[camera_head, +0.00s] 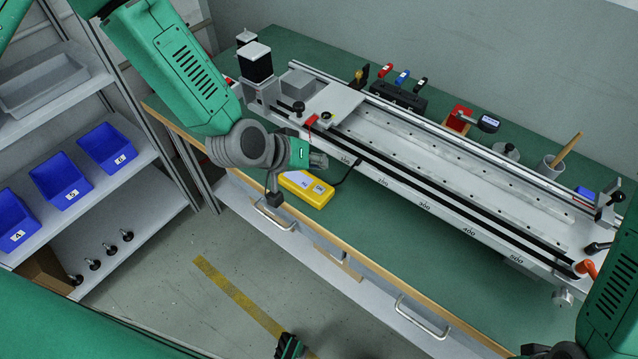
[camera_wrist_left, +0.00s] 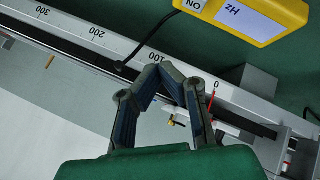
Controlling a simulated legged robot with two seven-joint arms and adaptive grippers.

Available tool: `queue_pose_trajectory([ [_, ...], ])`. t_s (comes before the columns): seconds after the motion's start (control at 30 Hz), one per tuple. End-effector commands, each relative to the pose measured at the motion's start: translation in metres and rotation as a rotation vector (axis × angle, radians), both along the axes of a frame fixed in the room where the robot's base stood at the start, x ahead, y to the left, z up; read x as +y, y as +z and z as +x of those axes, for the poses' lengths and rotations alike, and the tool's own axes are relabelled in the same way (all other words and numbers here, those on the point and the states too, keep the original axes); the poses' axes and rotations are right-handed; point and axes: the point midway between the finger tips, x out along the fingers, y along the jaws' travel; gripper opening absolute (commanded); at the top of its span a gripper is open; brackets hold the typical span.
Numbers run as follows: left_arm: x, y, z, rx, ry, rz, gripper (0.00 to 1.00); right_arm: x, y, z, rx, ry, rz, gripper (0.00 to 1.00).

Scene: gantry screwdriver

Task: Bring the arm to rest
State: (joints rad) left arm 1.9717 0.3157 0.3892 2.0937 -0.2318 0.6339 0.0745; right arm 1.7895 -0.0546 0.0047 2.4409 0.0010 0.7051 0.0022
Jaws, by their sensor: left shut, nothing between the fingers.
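My left arm comes in from the upper left in the head view. Its gripper (camera_head: 318,161) is beside the front edge of the gantry rail, near the yellow meter.
The long gantry (camera_head: 455,165) lies along the green bench (camera_head: 375,222). The yellow meter (camera_head: 307,188) is close to my left gripper, with its cable running to the rail. A shelf with blue bins (camera_head: 60,180) stands left.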

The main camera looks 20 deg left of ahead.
Motion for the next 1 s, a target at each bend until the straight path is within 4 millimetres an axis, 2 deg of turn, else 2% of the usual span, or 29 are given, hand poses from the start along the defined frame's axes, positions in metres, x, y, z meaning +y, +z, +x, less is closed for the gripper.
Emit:
queue_pose_trajectory([
  [0.27, 0.0, -0.001, -0.001, 0.001, -0.001, 0.001, 0.0, 0.0, -0.001, 0.0, 0.0, 0.0, 0.0, 0.0],
  [0.37, 0.002, -0.015, -0.014, 0.027, -0.011, 0.021, 0.0, 0.0, -0.004, 0.0, 0.0, 0.0, 0.0, 0.0],
  [0.47, 0.01, -0.047, -0.048, 0.097, -0.031, 0.077, 0.0, 0.0, -0.011, 0.0, 0.0, 0.0, 0.0, 0.0],
  [0.57, 0.027, -0.089, -0.1, 0.2, -0.061, 0.167, 0.0, 0.0, -0.021, 0.0, 0.0, 0.0, 0.0, 0.0],
  [0.6, 0.037, -0.105, -0.124, 0.243, -0.073, 0.208, 0.0, 0.0, -0.026, 0.0, 0.0, 0.0, 0.0, 0.0],
  [0.7, 0.066, -0.136, -0.179, 0.346, -0.099, 0.317, 0.0, 0.0, -0.036, 0.0, 0.0, 0.0, 0.0, 0.0],
  [0.83, 0.103, -0.156, -0.237, 0.451, -0.126, 0.444, 0.0, 0.0, -0.046, 0.0, 0.0, 0.0, 0.0, 0.0],
  [0.9, 0.119, -0.161, -0.258, 0.49, -0.135, 0.496, 0.0, 0.0, -0.05, 0.0, 0.0, 0.0, 0.0, 0.0],
  [1.0, 0.134, -0.162, -0.275, 0.523, -0.143, 0.542, 0.0, 0.0, -0.052, 0.0, 0.0, 0.0, 0.0, 0.0],
])
